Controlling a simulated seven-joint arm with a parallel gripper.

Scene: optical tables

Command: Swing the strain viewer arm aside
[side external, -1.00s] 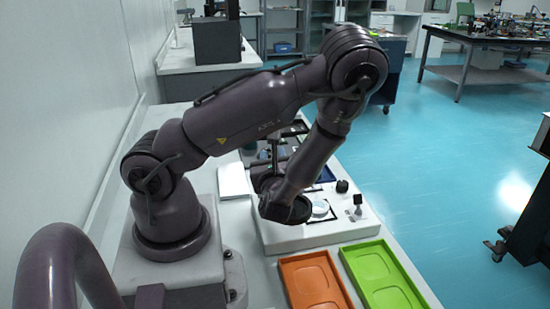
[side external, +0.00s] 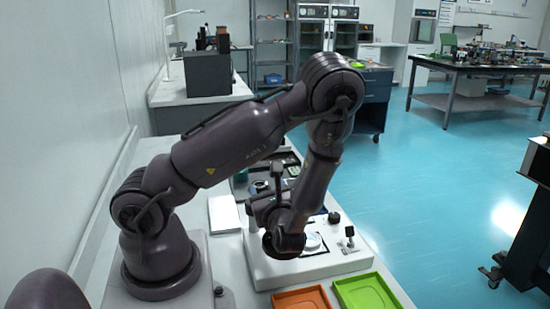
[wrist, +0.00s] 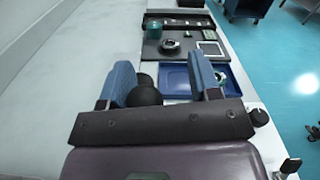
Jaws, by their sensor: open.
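The strain viewer's white base (side external: 310,262) stands on the bench in the side view, with a pale round stage (side external: 313,242) on top. My wrist hangs low over its left part and hides much of it. My gripper (wrist: 160,78) is open in the wrist view, its two blue fingers apart. A black rounded knob (wrist: 146,93) shows between the fingers, nearer the left one; it may belong to the viewer arm. I cannot tell whether it touches that finger. The viewer arm itself is not clearly visible.
A blue tray (wrist: 176,92) and a dark mat with small parts (wrist: 152,50) lie beyond the fingers. Orange (side external: 301,298) and green (side external: 372,293) trays lie at the front. A black knob (side external: 334,217) and a small post-mounted piece (side external: 349,232) stand right of the stage.

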